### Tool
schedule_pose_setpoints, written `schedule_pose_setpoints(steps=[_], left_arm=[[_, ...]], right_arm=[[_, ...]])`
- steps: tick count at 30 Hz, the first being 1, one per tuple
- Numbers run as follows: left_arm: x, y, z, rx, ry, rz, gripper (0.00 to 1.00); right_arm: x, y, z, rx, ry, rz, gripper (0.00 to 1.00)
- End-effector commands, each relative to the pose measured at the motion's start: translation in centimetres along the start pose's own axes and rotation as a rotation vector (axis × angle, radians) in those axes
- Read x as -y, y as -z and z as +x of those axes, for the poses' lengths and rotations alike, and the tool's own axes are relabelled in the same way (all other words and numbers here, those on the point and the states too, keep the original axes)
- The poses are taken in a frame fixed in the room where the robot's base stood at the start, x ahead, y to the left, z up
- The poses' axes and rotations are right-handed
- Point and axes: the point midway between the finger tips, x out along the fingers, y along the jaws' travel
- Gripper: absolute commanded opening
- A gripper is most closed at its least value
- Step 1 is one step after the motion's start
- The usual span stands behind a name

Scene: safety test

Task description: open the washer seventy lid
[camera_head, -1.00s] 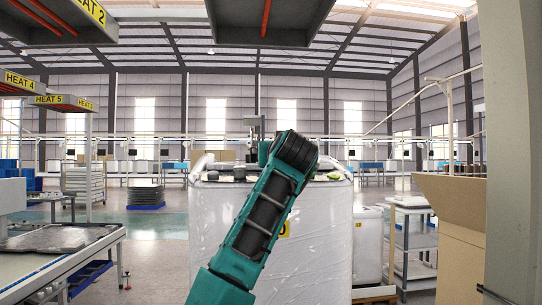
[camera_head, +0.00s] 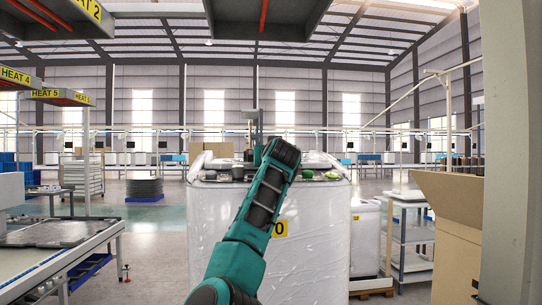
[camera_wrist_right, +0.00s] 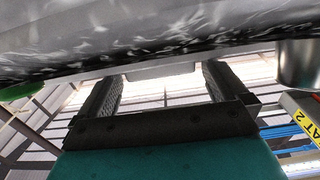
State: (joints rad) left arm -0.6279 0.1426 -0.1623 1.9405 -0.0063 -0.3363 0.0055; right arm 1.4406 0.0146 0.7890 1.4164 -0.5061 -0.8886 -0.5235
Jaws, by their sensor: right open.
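The washer (camera_head: 325,225) is a tall white wrapped block in the middle of the head view. A yellow label (camera_head: 281,229) on its front is partly hidden by my right arm, with only a "0" readable. My right arm reaches over its front to the top edge. My right gripper's fingers are hidden behind the wrist in the head view. In the right wrist view my right gripper (camera_wrist_right: 160,76) is open, its fingers apart and close to a mottled grey surface (camera_wrist_right: 160,28). A pale lip (camera_wrist_right: 160,71) shows between the fingers; I cannot tell whether they touch it. My left gripper is out of view.
Green items (camera_head: 332,175) and dark round items (camera_head: 238,173) sit on the washer's top. A cardboard box (camera_head: 460,240) and a grey shelf cart (camera_head: 408,235) stand right. A conveyor table (camera_head: 60,235) is at left. Floor between it and the washer is clear.

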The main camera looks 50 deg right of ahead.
Motion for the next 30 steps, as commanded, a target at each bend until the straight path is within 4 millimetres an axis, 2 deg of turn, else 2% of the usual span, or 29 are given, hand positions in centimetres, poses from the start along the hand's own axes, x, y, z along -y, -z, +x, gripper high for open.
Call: schedule_pose_setpoints(steps=[2,22,26,30], left_arm=[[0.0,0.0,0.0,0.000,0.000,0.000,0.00],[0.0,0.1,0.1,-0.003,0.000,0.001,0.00],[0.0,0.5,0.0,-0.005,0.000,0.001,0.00],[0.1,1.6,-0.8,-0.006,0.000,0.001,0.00]], right_arm=[[0.0,0.0,0.0,0.000,0.000,0.000,0.95],[0.0,0.0,0.0,0.000,0.000,-0.001,0.31],[0.0,0.6,0.0,-0.001,0.000,-0.001,0.30],[-0.1,3.8,0.3,-0.007,0.000,-0.002,0.30]])
